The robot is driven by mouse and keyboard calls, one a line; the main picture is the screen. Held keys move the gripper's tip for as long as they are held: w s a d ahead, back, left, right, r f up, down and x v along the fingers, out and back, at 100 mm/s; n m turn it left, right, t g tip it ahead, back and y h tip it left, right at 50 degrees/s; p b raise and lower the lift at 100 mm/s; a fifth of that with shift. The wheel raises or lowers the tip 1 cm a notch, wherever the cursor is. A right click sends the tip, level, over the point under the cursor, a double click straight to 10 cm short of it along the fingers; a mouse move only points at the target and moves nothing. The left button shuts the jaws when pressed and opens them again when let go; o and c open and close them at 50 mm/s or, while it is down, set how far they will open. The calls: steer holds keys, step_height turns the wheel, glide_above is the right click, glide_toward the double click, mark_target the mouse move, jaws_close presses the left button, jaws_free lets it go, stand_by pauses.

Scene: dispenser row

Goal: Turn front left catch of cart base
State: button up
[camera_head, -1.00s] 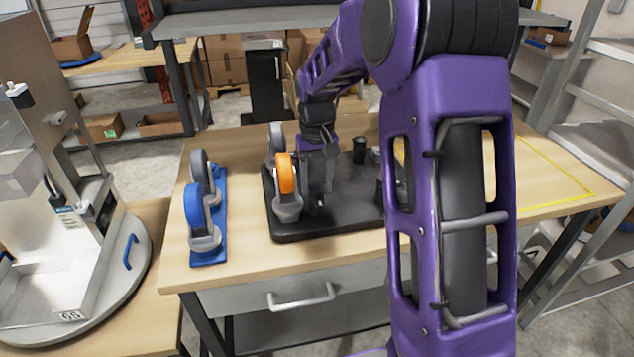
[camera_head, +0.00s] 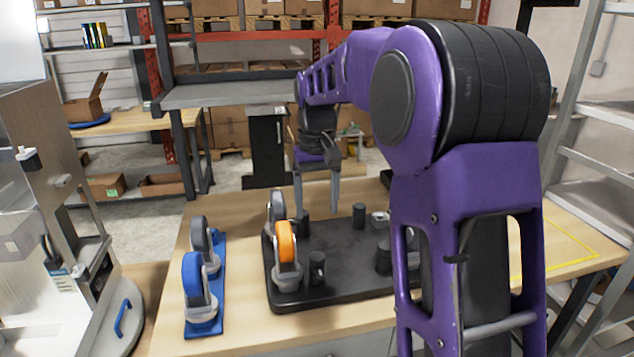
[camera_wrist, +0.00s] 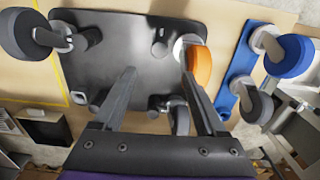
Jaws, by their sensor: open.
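The cart base is a black plate (camera_head: 345,250) on the wooden table; it also shows in the wrist view (camera_wrist: 120,60). A caster with an orange wheel (camera_head: 286,243) stands at its front left, also in the wrist view (camera_wrist: 201,66). A short black cylindrical catch (camera_head: 317,268) stands just right of that caster; it appears small in the wrist view (camera_wrist: 160,46). Its exact turn angle is hard to tell. My gripper (camera_head: 317,208) is open and empty, pointing down above the back part of the plate, apart from the catch. Its fingers also show in the wrist view (camera_wrist: 158,74).
More black catches stand on the plate, at back left (camera_head: 302,223), back middle (camera_head: 358,215) and right (camera_head: 384,258). A grey caster (camera_head: 277,211) is at the back left. A blue plate with two casters (camera_head: 205,328) lies to the left. A yellow outline (camera_head: 560,267) marks bare table at right.

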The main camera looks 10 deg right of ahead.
step_height(320, 180, up, 5)
steer(key=shift+r, duration=0.1)
stand_by(0.4)
